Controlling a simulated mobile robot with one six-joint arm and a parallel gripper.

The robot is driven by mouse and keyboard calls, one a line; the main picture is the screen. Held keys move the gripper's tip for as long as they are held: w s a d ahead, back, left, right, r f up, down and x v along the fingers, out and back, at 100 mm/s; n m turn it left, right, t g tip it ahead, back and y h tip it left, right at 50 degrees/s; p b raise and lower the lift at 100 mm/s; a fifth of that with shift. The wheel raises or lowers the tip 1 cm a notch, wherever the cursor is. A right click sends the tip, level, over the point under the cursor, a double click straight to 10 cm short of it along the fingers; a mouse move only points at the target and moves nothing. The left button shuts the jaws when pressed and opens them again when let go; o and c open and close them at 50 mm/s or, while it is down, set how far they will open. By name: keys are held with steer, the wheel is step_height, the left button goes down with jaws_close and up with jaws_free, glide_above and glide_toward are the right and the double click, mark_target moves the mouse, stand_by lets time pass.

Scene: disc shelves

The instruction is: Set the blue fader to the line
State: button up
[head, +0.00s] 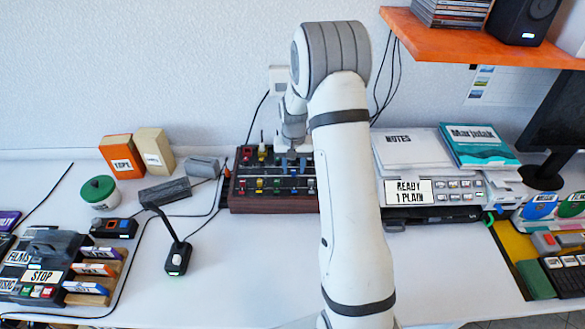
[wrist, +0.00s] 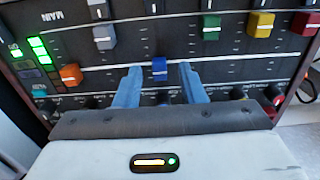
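The mixer (head: 275,204) is a dark panel with wooden sides, behind and left of my arm in the head view. In the wrist view the blue fader (wrist: 160,69) is a small blue cap with a white mark, low on the panel. My gripper (wrist: 160,76) has its two blue fingers on either side of the blue cap, with a gap showing on both sides. In the head view my gripper (head: 291,164) is over the mixer, and the blue fader cannot be made out. A thin pale line (wrist: 110,67) crosses the panel near the blue cap's height.
The wrist view also shows an orange cap (wrist: 71,75), a grey cap (wrist: 104,37), a green cap (wrist: 211,27), a yellow cap (wrist: 261,24) and a red cap. A desk microphone (head: 177,258) stands front left. Notes (head: 412,149) lie right of the mixer. An orange shelf (head: 480,42) overhangs the right.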

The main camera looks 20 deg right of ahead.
mark_target(294, 171)
step_height(294, 171, up, 7)
steer(key=shift+f, duration=0.1)
stand_by(0.6)
steer(key=s+a+r+n+t, duration=0.15)
steer(key=s+a+r, duration=0.35)
steer(key=s+r, duration=0.7)
steer(key=s+a+r+n, duration=0.1)
steer(key=s, duration=0.7)
steer(key=s+a+r+n+t, duration=0.1)
steer(key=s+a, duration=0.1)
steer(key=s, duration=0.7)
steer(key=shift+a, duration=0.3)
